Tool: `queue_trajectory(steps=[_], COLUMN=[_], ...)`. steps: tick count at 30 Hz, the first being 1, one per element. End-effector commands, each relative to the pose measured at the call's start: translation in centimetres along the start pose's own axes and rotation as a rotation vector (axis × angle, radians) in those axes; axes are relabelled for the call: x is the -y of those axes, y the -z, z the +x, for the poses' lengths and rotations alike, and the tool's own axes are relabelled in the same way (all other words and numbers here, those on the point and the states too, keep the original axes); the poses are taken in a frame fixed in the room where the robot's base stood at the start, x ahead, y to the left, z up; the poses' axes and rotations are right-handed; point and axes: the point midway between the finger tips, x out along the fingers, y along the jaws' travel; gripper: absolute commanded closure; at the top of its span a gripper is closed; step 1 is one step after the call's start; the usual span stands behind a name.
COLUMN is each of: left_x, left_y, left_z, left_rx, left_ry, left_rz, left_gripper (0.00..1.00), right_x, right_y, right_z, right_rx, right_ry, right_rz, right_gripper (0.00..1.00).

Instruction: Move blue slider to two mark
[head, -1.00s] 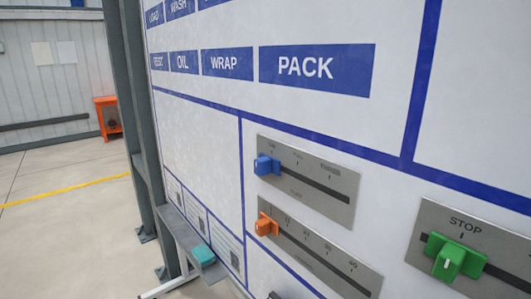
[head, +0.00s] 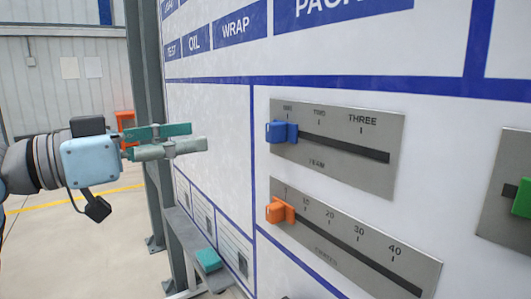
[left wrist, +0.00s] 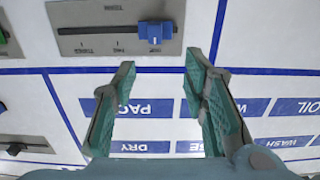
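The blue slider (head: 281,132) sits at the left end of its slot, under the first mark, on the grey TEAM plate (head: 375,178). The TWO mark (head: 319,113) is right of it, then THREE. My left gripper (head: 198,137) is left of the slider, in front of the board and apart from it. In the left wrist view the scene is upside down; the blue slider (left wrist: 155,32) lies beyond the tips of my left gripper (left wrist: 158,66). Its teal fingers are spread with nothing between them. My right gripper is not in view.
An orange slider (head: 280,210) sits at the left end of a numbered plate just below. A green slider (head: 523,198) is at the right edge. A narrow ledge (head: 188,245) with a teal block (head: 208,260) stands at lower left, beside a grey post.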

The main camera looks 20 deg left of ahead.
Motion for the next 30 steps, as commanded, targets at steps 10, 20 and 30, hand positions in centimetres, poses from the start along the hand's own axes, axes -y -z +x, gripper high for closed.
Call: queue_trajectory(steps=[10, 20, 30], left_x=[-1.1, -0.9, -0.8], left_y=[0.7, 0.3, 0.1], left_z=[6.0, 13.3, 14.1], left_rx=[0.002, 0.004, 0.006], left_ry=[-0.020, -0.012, -0.009], left_rz=[0.010, 0.012, 0.014], left_gripper=[0.60, 0.60, 0.60], right_x=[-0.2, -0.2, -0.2], right_y=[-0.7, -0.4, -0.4], right_z=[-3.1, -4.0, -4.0], right_rx=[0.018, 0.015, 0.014], right_ry=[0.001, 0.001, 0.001], right_rz=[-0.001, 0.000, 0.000], right_gripper=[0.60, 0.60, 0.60])
